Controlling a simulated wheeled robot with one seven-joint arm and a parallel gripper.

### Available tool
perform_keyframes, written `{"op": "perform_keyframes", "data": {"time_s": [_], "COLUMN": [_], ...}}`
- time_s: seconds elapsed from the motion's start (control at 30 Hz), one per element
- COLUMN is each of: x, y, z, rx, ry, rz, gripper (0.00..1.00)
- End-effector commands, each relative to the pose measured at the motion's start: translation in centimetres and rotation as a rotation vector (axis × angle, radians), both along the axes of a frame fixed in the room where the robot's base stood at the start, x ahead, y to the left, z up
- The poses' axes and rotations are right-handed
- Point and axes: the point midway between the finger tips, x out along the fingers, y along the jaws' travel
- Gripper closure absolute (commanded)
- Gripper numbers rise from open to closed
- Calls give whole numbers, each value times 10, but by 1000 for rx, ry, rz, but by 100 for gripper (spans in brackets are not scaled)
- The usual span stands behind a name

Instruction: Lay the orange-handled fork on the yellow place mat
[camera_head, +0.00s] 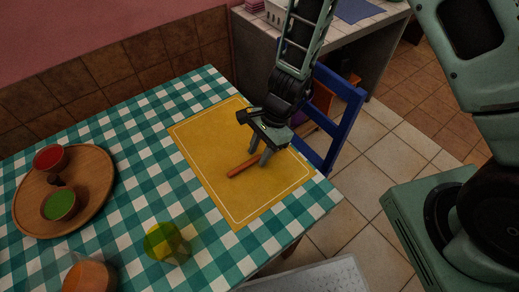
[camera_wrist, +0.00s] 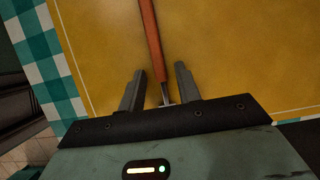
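The orange-handled fork (camera_head: 243,167) lies on or just above the yellow place mat (camera_head: 210,145); I cannot tell whether it touches. The mat is flat on the checked table. My gripper (camera_head: 258,157) points down over the mat at the fork's right part. In the wrist view the orange handle (camera_wrist: 152,40) runs up and away from between the fingers, with a short metal part near the palm. My fingers (camera_wrist: 159,85) stand apart with gaps on both sides of the fork. The fork's tines are hidden.
A round wooden tray (camera_head: 92,205) with red and green bowls stands at the left. A yellow glass (camera_head: 165,241) and a brownish-orange vessel (camera_head: 90,277) stand near the front edge. A blue chair (camera_head: 345,120) stands against the table's right side.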

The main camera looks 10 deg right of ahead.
Motion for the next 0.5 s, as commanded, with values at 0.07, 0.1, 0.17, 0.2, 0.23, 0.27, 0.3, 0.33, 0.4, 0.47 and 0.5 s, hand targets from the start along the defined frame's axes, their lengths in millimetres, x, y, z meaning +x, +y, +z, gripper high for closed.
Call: {"op": "perform_keyframes", "data": {"time_s": [0.07,0.1,0.17,0.2,0.23,0.27,0.3,0.33,0.4,0.47,0.5], "x": [0,0,0,0,0,0,0,0,1,3,4], "y": [0,0,0,0,0,0,0,0,-1,-4,-7], "z": [0,0,0,0,1,1,2,4,10,18,25], "rx": [0,0,0,0,0,0,0,0,1,2,1], "ry": [0,0,0,0,0,0,0,0,-2,-4,-6], "rz": [0,0,1,1,1,1,1,1,1,3,1], "gripper": [66,66,66,66,66,66,66,66,66,66,66]}}
